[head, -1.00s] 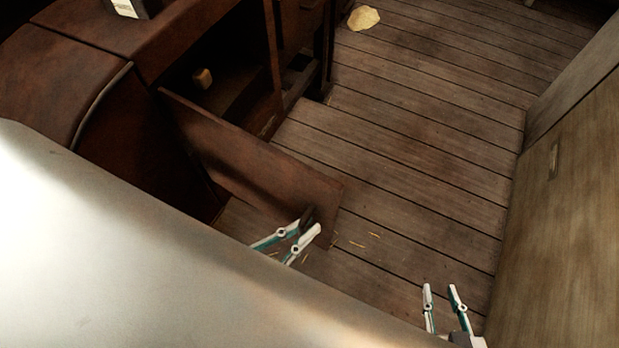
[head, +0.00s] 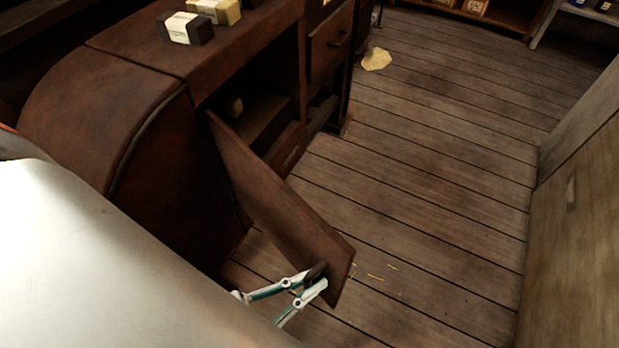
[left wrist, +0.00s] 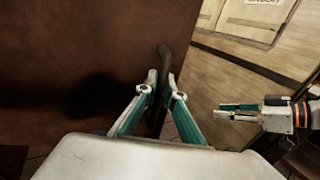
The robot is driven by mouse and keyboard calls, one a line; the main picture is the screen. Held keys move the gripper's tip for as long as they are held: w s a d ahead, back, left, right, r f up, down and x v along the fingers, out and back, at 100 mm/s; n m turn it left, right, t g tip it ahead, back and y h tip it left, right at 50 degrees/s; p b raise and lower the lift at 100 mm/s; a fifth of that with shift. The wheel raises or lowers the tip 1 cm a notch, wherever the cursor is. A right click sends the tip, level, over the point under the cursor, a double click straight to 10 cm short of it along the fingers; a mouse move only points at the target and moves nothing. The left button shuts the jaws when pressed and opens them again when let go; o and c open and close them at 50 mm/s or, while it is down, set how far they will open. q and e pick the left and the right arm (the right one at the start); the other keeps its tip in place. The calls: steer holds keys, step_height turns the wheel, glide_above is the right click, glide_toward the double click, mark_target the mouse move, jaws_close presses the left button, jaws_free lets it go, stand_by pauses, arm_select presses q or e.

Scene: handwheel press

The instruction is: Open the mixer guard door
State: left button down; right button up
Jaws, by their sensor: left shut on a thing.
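The guard door (head: 270,205) is a flat brown panel. It stands swung out at an angle from the brown cabinet, with the dark inside of the cabinet showing behind it. A dark handle (head: 316,270) sits near the door's free edge. My left gripper (head: 315,284) is at that handle, and in the left wrist view its fingers (left wrist: 163,88) are shut on the handle (left wrist: 165,62). The door face (left wrist: 90,50) fills the left of that view. My right gripper (left wrist: 236,111) shows at the right there, with a gap between its fingers, away from the door.
The cabinet top (head: 150,60) carries labelled blocks (head: 185,28). A plank floor (head: 430,170) lies clear to the right of the door, with a yellowish patch (head: 376,59) farther back. A wooden panel (head: 575,220) stands at the right edge.

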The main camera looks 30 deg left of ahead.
stand_by(0.3)
arm_select(q)
steer(key=c, duration=2.4)
jaws_free()
steer(key=shift+s+a, duration=0.15)
steer(key=shift+s, duration=0.15)
steer(key=v, duration=1.1)
steer(key=shift+s+a, duration=0.15)
